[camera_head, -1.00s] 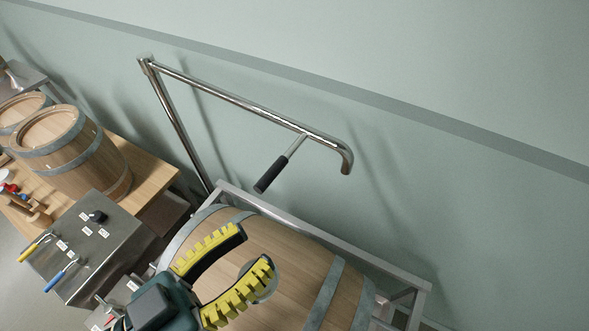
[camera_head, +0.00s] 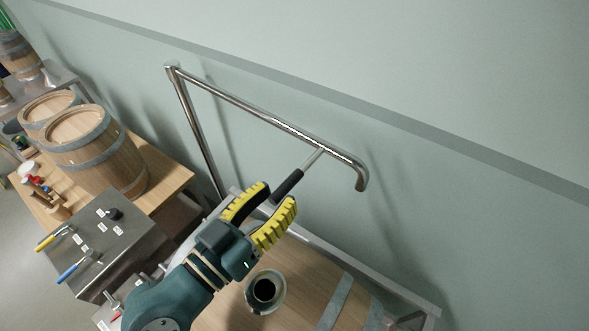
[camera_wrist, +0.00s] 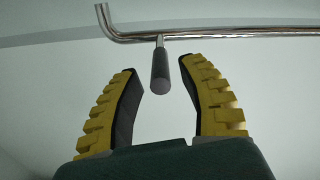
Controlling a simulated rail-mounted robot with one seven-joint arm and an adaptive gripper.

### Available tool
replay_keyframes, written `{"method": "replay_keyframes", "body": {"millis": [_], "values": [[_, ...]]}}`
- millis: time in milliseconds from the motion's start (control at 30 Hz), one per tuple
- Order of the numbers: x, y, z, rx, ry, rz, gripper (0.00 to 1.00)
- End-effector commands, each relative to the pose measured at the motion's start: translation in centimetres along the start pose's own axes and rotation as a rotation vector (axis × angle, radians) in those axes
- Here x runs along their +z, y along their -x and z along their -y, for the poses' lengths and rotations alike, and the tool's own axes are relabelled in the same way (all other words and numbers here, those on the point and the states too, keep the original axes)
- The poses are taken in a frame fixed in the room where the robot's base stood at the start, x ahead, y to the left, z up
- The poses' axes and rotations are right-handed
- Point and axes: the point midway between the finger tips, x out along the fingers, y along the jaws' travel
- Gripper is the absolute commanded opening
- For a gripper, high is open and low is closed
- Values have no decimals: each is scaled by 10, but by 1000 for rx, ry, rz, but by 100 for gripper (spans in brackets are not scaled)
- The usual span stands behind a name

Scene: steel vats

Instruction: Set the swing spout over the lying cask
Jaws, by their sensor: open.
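The swing spout (camera_head: 255,112) is a steel pipe on an upright post, with a downturned end (camera_head: 361,182) at the right. A black-gripped handle (camera_head: 288,185) sticks out from it toward me. My gripper (camera_head: 270,203) has yellow-ribbed fingers and is open at the near end of the handle. In the wrist view, the handle (camera_wrist: 160,72) stands between the two open fingertips (camera_wrist: 161,72), with gaps on both sides. The lying cask (camera_head: 312,275) rests on a metal frame below; its round bung opening (camera_head: 265,289) shows a dark hole, apart from the spout end.
Upright casks (camera_head: 92,150) stand on a wooden table (camera_head: 165,180) at the left. A steel control box (camera_head: 105,245) with yellow and blue levers is in front of them. The metal frame's rail (camera_head: 350,265) runs behind the lying cask. The wall is close behind the spout.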

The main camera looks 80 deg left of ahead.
Motion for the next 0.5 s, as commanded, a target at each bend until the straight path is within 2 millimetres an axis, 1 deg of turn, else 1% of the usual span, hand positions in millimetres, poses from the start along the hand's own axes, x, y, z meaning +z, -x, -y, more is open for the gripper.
{"method": "replay_keyframes", "body": {"millis": [33, 100, 200, 333, 500], "values": [[-5, -12, -2, 7, -2, -1, 41], [-4, -27, -2, 6, -1, -1, 41], [-3, -43, -1, 3, 0, 0, 41], [-1, -54, -1, 1, -1, 0, 41], [0, -56, 0, -1, 0, -1, 41]]}}
